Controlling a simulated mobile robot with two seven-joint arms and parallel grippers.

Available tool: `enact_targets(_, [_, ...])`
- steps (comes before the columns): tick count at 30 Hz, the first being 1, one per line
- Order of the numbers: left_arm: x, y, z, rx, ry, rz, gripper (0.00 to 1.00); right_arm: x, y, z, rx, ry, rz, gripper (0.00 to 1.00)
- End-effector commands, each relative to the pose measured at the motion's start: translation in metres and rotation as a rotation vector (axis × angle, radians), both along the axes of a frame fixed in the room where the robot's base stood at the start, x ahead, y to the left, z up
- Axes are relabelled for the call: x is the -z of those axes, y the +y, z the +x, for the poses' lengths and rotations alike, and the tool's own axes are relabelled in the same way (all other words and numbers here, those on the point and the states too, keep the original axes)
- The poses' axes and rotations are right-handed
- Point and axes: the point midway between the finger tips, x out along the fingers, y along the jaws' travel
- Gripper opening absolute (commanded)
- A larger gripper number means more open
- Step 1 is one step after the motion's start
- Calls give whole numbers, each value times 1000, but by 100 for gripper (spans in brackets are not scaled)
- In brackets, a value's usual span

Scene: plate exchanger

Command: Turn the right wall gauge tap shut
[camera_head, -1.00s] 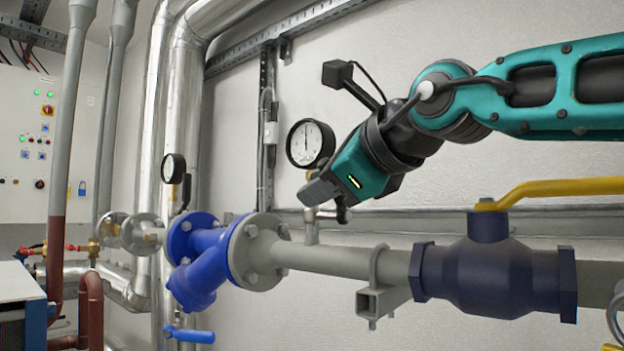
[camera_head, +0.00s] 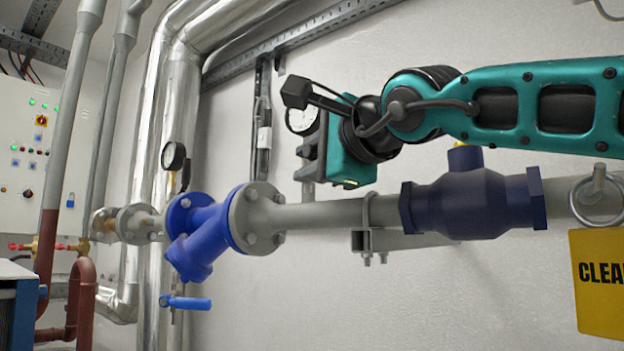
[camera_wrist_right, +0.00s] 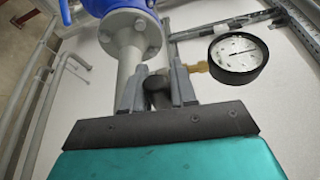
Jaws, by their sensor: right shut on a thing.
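The right wall gauge (camera_head: 301,119) is a white dial with a black rim, partly hidden behind my right gripper in the head view. The wrist view shows the whole dial (camera_wrist_right: 238,55) on a brass fitting (camera_wrist_right: 199,67), right of the fingers. My right gripper (camera_head: 304,161) is just below the gauge, above the grey pipe. In the wrist view its fingers (camera_wrist_right: 157,86) are shut on a dark piece (camera_wrist_right: 157,93), which appears to be the gauge tap's handle. The rest of the tap is mostly hidden by the fingers. My left gripper is not in view.
A blue valve (camera_head: 204,240) with grey flanges and a dark blue valve (camera_head: 474,203) sit on the grey pipe (camera_head: 330,215). Another gauge (camera_head: 173,156) is at left. A yellow sign (camera_head: 598,283) hangs at right.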

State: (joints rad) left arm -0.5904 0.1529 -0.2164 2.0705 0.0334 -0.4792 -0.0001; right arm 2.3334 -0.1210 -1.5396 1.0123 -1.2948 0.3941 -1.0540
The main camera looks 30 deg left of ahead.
Motion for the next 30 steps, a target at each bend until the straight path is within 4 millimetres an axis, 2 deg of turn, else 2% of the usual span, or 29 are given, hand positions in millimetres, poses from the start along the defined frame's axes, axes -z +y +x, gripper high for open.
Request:
enact_targets(1, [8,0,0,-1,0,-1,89,6,0,0,1,-26,-2,0])
enact_targets(7, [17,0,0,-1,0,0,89,8,0,0,1,-102,-9,0])
enact_targets(25, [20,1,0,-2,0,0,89,8,0,0,3,-139,-15,0])
enact_targets(26, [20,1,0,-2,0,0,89,8,0,0,3,-139,-15,29])
enact_targets(30, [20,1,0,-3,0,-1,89,8,0,0,2,-138,-14,42])
